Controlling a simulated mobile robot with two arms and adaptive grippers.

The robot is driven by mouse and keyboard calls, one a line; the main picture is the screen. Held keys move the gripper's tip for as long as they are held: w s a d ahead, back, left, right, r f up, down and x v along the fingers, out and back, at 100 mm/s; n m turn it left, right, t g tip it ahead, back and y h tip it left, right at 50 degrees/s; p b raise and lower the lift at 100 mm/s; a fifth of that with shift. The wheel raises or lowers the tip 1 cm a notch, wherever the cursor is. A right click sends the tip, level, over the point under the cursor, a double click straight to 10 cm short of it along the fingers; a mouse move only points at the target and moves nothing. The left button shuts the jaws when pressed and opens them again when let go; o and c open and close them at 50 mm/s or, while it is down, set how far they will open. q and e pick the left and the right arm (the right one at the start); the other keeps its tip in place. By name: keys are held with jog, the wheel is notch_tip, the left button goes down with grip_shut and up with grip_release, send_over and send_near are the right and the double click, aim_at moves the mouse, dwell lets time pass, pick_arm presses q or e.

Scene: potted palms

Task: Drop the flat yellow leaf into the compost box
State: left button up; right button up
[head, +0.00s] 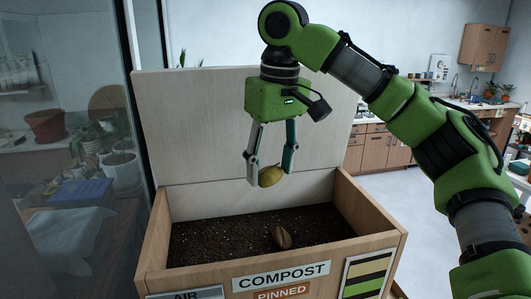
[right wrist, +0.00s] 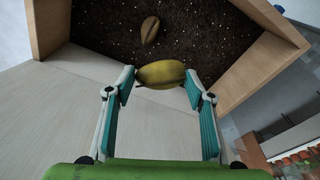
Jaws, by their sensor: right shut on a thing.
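My right gripper (head: 270,182) points down, its fingers shut on the yellow leaf (head: 271,176). The leaf is greenish yellow with a brownish tip and looks rounded rather than flat. In the right wrist view the leaf (right wrist: 161,74) lies crosswise between the two fingertips. It is held above the open wooden compost box (head: 372,205), over its back part, apart from the soil. The box wall also shows in the right wrist view (right wrist: 245,65). My left gripper is not in view.
Dark soil (head: 215,240) fills the box, with a brown, ridged leaf or pod (head: 282,238) on it. The raised lid (head: 200,110) stands behind the gripper. A COMPOST label (head: 282,276) is on the front. A glass pane (head: 75,80) stands at left.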

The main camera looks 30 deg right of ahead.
aim_at(270, 168)
jog(key=shift+s+f, duration=0.1)
jog(key=shift+f, duration=0.6)
jog(key=shift+w+d+f, duration=0.1)
jog(key=shift+w+f, duration=0.5)
jog(key=shift+f, duration=0.35)
jog(key=shift+w+f, duration=0.2)
jog(key=shift+f, duration=0.2)
jog(key=shift+s+r, duration=0.1)
jog(key=shift+s, duration=0.15)
jog(key=o, duration=0.9)
jog(key=shift+c, duration=0.2)
jog(key=shift+r, duration=0.15)
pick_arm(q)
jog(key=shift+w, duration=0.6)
pick_arm(e)
jog(key=r, duration=0.7)
jog(key=s+r, duration=0.1)
jog(key=r, duration=0.3)
jog(key=shift+s+r, duration=0.1)
jog(key=shift+r, duration=0.2)
jog(key=shift+d, duration=0.1)
